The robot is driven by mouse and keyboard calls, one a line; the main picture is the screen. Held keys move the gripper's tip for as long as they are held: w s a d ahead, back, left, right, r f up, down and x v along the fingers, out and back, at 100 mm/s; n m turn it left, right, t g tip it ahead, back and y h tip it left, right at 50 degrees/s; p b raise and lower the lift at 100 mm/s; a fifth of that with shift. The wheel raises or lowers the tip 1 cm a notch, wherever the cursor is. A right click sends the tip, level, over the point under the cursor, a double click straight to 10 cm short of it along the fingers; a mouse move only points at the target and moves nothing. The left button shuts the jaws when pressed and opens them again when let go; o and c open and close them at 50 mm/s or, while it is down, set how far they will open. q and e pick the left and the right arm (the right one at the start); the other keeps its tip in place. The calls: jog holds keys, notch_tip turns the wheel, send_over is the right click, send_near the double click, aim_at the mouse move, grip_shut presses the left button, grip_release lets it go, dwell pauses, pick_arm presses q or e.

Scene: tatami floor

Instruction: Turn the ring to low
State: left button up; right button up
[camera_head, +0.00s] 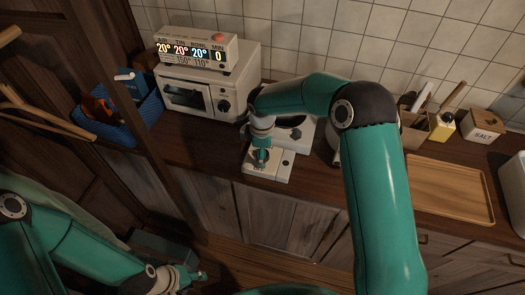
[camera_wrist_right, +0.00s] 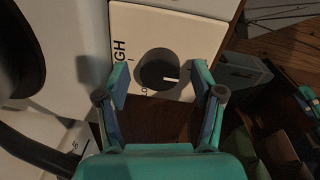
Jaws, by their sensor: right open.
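A dark round knob, the ring (camera_wrist_right: 157,69), is on a cream panel (camera_wrist_right: 185,18) in the right wrist view. Its white mark points to the right in that picture. "HIGH", partly hidden, is printed left of it, and "LO", partly hidden, below it. My right gripper (camera_wrist_right: 161,78) is open, with one finger on each side of the knob; I cannot tell whether they touch it. In the head view my right gripper (camera_head: 261,158) covers the knob on the white appliance (camera_head: 281,166). My left gripper (camera_head: 196,277) is low at the left, away from the counter.
A small white oven (camera_head: 188,94) with a display box (camera_head: 196,48) on top stands left of the appliance. A blue basket (camera_head: 118,118) is farther left. A wooden tray (camera_head: 448,188), a salt box (camera_head: 482,126) and utensil holders (camera_head: 414,133) are at the right.

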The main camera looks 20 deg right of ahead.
jog(key=c, duration=1.1)
jog(key=shift+c, duration=0.2)
